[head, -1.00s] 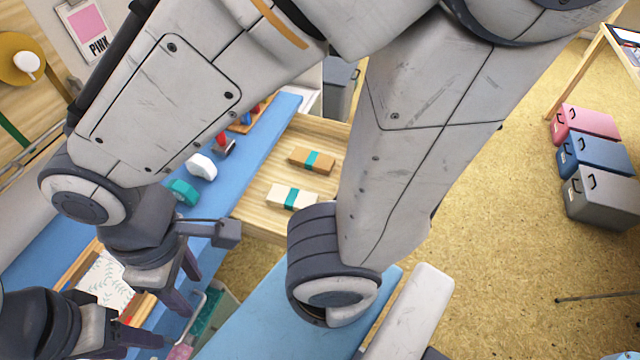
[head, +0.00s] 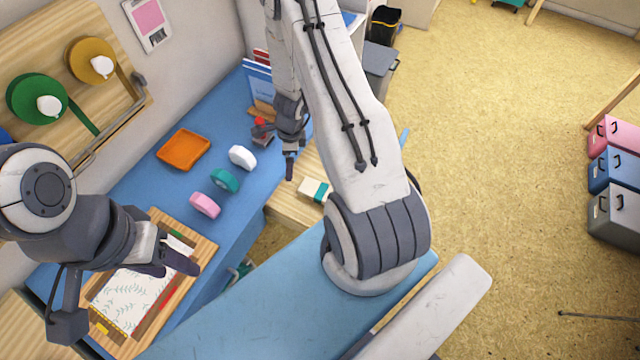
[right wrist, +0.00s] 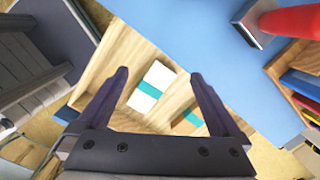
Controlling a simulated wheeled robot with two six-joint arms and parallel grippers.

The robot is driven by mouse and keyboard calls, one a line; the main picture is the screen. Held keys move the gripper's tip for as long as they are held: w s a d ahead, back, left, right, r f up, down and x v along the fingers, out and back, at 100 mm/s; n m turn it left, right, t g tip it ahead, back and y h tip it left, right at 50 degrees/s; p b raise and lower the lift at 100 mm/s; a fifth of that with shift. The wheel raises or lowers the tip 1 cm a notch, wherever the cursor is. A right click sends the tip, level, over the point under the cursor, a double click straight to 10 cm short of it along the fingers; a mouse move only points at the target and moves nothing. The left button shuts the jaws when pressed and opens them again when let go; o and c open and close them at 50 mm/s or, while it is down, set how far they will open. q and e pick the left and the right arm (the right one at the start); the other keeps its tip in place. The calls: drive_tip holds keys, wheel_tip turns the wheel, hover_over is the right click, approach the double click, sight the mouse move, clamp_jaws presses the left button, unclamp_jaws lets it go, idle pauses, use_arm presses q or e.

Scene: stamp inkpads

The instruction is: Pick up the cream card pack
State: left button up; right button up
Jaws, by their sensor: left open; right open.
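The cream card pack (head: 310,188) has a teal band and lies in a pale wooden drawer (head: 287,205); in the head view my right arm hides part of it. In the right wrist view the cream card pack (right wrist: 151,84) lies beyond and between the open fingers of my right gripper (right wrist: 160,76), which look empty. My right gripper also shows in the head view (head: 289,170), above the drawer's left side. My left gripper (head: 172,264) is open and empty over the wooden tray with a leaf-patterned sheet (head: 130,298).
A brown card pack (right wrist: 189,119) with a teal band lies near the cream one. On the blue desk are an orange tray (head: 184,148) and white (head: 242,156), teal (head: 224,180) and pink (head: 205,205) objects. A red-handled stamp (right wrist: 288,22) stands near the drawer.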

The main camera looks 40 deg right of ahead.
drive_tip(key=s+d+f+m+b, duration=0.1)
drive_tip(key=s+d+f+m, duration=0.1)
drive_tip(key=f, duration=0.1)
drive_tip(key=s+d+f+m+b, duration=0.1)
drive_tip(key=s+d+f+m, duration=0.1)
drive_tip(key=d+f, duration=0.1)
drive_tip(key=s+d+f+m+g+h+b, duration=0.1)
drive_tip(key=d+f+m+b, duration=0.1)
drive_tip(key=f, duration=0.3)
drive_tip(key=shift+s+d+f, duration=0.2)
drive_tip(key=shift+s, duration=0.2)
wheel_tip(320, 180, down, 5)
drive_tip(key=b, duration=0.7)
drive_tip(key=shift+s+a+f, duration=0.15)
drive_tip(key=shift+f, duration=0.05)
use_arm(q)
wheel_tip(320, 180, down, 10)
use_arm(e)
drive_tip(key=shift+r, duration=0.1)
use_arm(q)
drive_tip(key=shift+r, duration=0.15)
use_arm(e)
drive_tip(key=c, duration=1.4)
drive_tip(key=shift+r, duration=0.1)
